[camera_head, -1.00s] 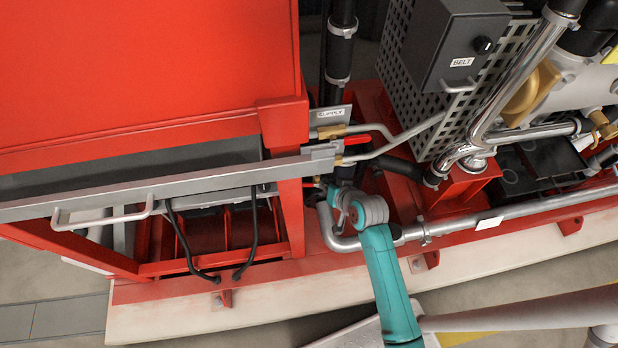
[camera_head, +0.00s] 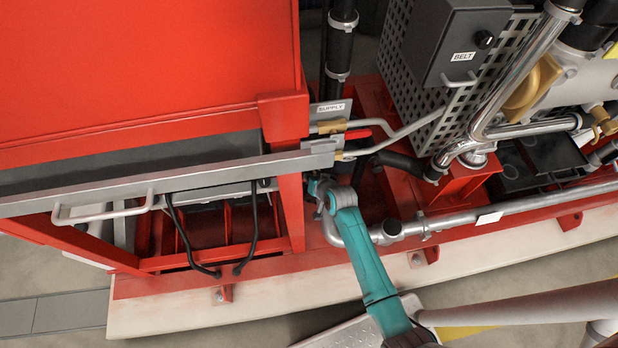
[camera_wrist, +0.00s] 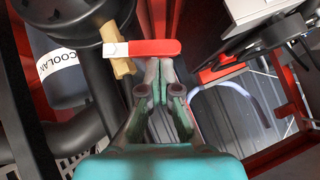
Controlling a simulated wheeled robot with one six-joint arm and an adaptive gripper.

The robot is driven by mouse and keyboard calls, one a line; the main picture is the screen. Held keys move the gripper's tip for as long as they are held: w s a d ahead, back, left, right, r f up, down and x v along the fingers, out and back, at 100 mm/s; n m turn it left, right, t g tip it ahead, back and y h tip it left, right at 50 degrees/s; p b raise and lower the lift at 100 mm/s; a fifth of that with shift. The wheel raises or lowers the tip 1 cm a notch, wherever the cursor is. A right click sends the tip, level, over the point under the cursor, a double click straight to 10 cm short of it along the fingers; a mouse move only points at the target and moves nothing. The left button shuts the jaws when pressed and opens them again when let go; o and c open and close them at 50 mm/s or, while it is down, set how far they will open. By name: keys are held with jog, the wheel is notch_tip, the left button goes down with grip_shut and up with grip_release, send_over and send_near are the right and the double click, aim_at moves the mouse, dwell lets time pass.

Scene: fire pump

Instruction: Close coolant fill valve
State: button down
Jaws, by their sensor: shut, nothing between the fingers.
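In the wrist view, a red lever handle (camera_wrist: 152,47) with a pale end lies roughly crosswise in the picture on a brass valve body (camera_wrist: 119,52). A dark cylinder with a partly cut-off label reading "COOLAN" (camera_wrist: 58,64) is to its left. My gripper (camera_wrist: 160,66) is shut and empty, its fingertips just below the lever's middle in the picture. I cannot tell whether they touch it.
A grey rail (camera_head: 180,182) and red frame post (camera_head: 291,215) stand close left of my wrist. A plate marked "SUPPLY" (camera_head: 331,108) and a brass valve (camera_head: 331,127) are above. A silver pipe (camera_head: 460,220) runs to the right. Black pipes (camera_wrist: 100,95) crowd the wrist view's left.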

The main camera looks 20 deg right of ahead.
jog(key=shift+a+f, duration=0.15)
jog(key=shift+w+a+f, duration=0.15)
jog(key=shift+a+f, duration=0.6)
jog(key=shift+f, duration=0.05)
jog(key=shift+r, duration=0.2)
jog(key=shift+r, duration=0.6)
jog(key=shift+r, duration=0.1)
